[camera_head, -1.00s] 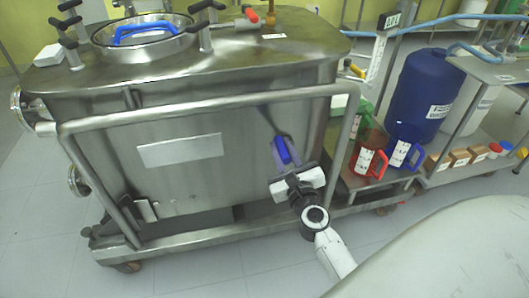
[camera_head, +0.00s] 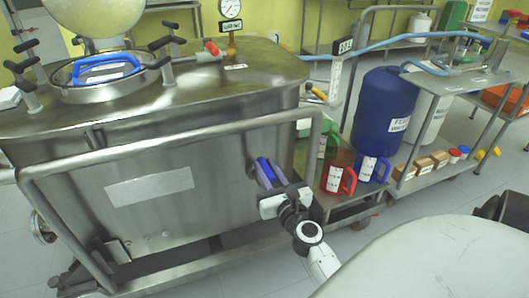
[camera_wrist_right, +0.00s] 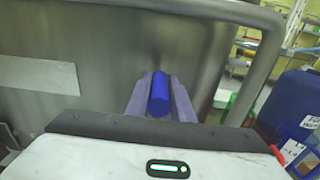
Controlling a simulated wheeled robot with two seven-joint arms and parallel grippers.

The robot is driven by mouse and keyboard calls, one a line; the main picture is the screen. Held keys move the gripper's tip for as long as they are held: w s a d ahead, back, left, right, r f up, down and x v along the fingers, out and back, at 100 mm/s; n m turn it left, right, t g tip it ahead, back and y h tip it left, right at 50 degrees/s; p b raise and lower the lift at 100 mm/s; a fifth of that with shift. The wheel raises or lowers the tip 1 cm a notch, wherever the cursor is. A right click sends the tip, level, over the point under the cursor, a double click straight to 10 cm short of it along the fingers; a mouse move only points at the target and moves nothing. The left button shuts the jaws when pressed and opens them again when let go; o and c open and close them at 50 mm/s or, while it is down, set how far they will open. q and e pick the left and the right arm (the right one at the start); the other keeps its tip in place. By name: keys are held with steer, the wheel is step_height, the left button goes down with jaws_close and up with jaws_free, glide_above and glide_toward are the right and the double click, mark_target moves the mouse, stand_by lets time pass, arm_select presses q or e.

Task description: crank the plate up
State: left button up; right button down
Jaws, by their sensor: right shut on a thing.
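A blue cylindrical crank handle (camera_head: 266,171) sticks out at the right part of the front face of a steel vessel (camera_head: 125,215). My right gripper (camera_head: 261,170) is shut on this handle, inside the vessel's tubular rail. In the right wrist view the handle (camera_wrist_right: 159,94) lies lengthwise between the two fingers (camera_wrist_right: 160,92). The crank's arm and pivot are hidden. I cannot tell which part is the plate that the crank moves. My left gripper is not in view.
The steel rail (camera_head: 180,131) runs across the vessel's front and down its right side, close to my right arm. A red jug (camera_head: 339,180), a blue jug (camera_head: 372,168) and a blue drum (camera_head: 384,112) stand at the right.

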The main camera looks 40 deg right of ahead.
steer(key=shift+s+d+f, duration=0.1)
steer(key=shift+s+d, duration=0.05)
steer(key=shift+d, duration=0.1)
steer(key=c, duration=1.6)
jaws_free()
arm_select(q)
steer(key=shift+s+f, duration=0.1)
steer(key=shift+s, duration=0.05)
arm_select(e)
steer(key=shift+o, duration=0.2)
steer(key=shift+a, duration=0.1)
